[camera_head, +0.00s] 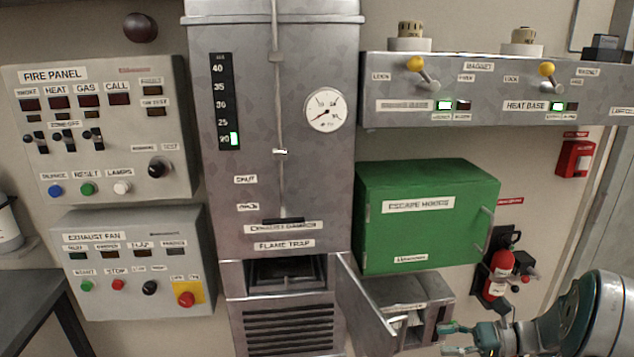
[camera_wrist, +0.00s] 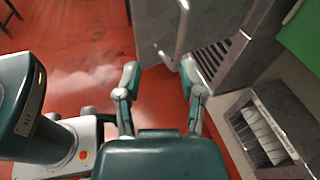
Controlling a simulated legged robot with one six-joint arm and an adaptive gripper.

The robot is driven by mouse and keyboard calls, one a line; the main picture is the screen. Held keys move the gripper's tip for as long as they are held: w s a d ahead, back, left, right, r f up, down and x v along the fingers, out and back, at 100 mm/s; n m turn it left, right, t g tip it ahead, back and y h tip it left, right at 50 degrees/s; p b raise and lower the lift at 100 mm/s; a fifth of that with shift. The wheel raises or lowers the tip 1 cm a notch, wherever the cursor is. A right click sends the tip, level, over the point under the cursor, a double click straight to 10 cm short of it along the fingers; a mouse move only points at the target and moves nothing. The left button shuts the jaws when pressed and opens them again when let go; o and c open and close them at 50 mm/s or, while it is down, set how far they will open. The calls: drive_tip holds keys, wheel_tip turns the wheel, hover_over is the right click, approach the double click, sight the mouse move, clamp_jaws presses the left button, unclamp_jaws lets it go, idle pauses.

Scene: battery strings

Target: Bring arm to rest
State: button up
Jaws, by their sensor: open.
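My arm reaches in from the lower right of the head view, with my gripper (camera_head: 456,339) low in front of the wall equipment. In the wrist view, my gripper (camera_wrist: 159,75) has its two green-tipped fingers spread apart. Nothing is between them, and red floor shows beyond. The gripper is just right of the open flame trap door (camera_head: 366,308) in the head view. The same door (camera_wrist: 158,25) shows ahead of the fingers in the wrist view. I cannot tell the exact gap between finger and door.
An open-fronted box (camera_head: 408,303) stands beside the gripper, under the green escape hoods cabinet (camera_head: 430,222). A red extinguisher (camera_head: 499,274) hangs behind my arm. A dark table (camera_head: 38,300) is at left.

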drive_tip(key=s+a+r+n+h, duration=0.5)
drive_tip(key=s+a+n+h, duration=0.2)
drive_tip(key=s+n+h, duration=0.1)
drive_tip(key=s+a+r+n+t+h, duration=0.1)
drive_tip(key=s+a+r+n+h, duration=0.4)
drive_tip(key=s+n, duration=0.5)
drive_tip(key=a+n+h, duration=0.1)
drive_tip(key=h, duration=0.1)
drive_tip(key=shift+s+a+n+t+h, duration=0.25)
drive_tip(key=shift+a+n+t+h, duration=0.05)
drive_tip(key=shift+a+n+h, duration=0.1)
drive_tip(key=shift+w+r, duration=0.1)
